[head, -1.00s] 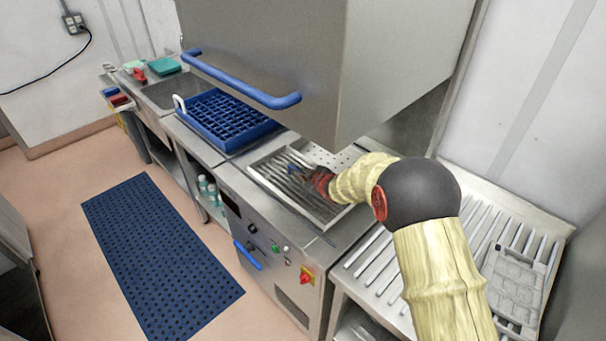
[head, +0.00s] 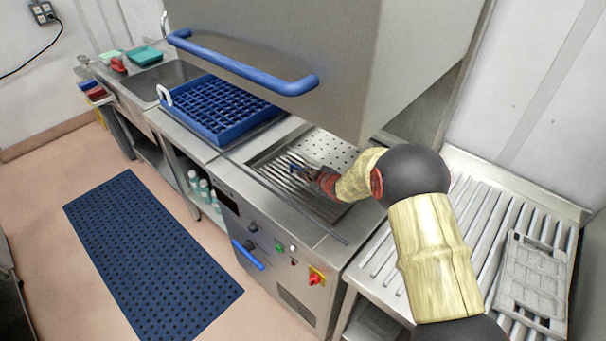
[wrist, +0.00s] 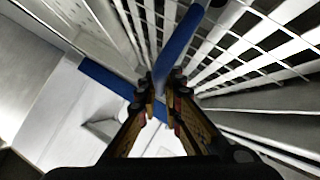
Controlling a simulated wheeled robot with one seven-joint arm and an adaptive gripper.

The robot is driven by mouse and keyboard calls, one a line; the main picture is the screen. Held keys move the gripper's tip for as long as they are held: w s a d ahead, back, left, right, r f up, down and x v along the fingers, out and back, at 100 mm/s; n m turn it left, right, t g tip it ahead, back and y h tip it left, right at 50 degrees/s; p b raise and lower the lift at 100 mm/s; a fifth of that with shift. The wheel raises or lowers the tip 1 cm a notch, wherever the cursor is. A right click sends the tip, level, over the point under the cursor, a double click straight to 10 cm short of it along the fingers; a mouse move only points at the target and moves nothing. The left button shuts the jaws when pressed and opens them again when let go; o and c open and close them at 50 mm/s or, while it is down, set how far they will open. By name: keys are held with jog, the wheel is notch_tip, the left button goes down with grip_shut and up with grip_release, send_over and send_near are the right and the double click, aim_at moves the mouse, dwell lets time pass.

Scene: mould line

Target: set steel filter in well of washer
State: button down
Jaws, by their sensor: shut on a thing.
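The washer (head: 278,238) stands in the middle of the head view, with its hood (head: 270,50) raised above an open well (head: 265,166). My gripper (head: 305,172) is low over the well and shut on the blue handle (head: 294,166) of the steel filter. In the wrist view, the fingers (wrist: 160,92) close around this blue handle (wrist: 180,45), with pale slotted metal spreading below and around it. The filter's body is hard to tell apart from the well's slatted and perforated metal. I cannot tell whether it touches the seat of the well.
A blue rack (head: 222,112) sits on the counter left of the washer. A roller table (head: 470,215) with a grey moulded tray (head: 538,275) stands at right. The hood's blue bar (head: 245,68) hangs at the front. A blue mat (head: 150,255) lies on the floor.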

jog(key=shift+w+d+r, duration=0.1)
jog(key=shift+d+r, duration=0.1)
jog(key=shift+d, duration=0.05)
jog(key=shift+a+f+b, duration=0.1)
jog(key=shift+f+b, duration=0.25)
jog(key=shift+f, duration=0.1)
jog(key=shift+f, duration=0.2)
jog(key=c, duration=2)
grip_release()
jog(key=shift+o, duration=0.2)
jog(key=shift+r, duration=0.1)
